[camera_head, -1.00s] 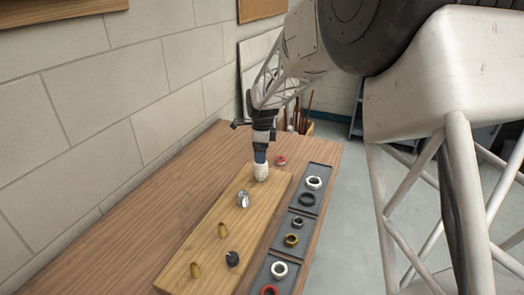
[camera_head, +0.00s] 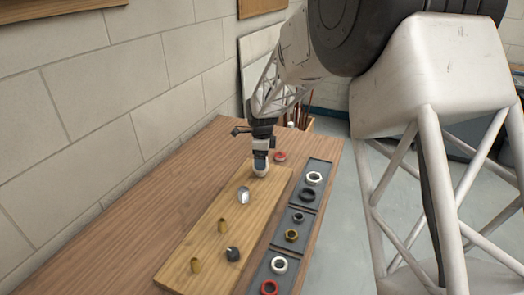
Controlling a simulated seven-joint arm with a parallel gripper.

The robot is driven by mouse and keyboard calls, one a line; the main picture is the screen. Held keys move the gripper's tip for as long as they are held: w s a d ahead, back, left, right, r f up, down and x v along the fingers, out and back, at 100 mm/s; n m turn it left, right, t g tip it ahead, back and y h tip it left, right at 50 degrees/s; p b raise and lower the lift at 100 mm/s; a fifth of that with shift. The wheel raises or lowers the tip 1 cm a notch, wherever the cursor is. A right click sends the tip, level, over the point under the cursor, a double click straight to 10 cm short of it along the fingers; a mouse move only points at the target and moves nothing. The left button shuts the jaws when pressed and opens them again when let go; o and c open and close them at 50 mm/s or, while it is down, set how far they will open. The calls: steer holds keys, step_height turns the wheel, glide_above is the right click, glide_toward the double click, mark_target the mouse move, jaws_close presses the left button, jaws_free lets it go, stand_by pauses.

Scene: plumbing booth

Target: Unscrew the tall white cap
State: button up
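A red ring (camera_head: 280,157) lies right of my gripper. Dark trays (camera_head: 304,207) with several rings line the right edge. The table's left side is clear.

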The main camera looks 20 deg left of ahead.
steer(key=shift+f, duration=1.55)
steer(key=c, duration=1)
steer(key=shift+n, duration=2.2)
steer(key=shift+w+r+n, duration=0.1)
steer(key=shift+n, duration=0.7)
steer(key=shift+n, duration=0.3)
steer(key=n, duration=0.2)
steer(key=shift+a+n, duration=0.1)
steer(key=shift+n, duration=1.6)
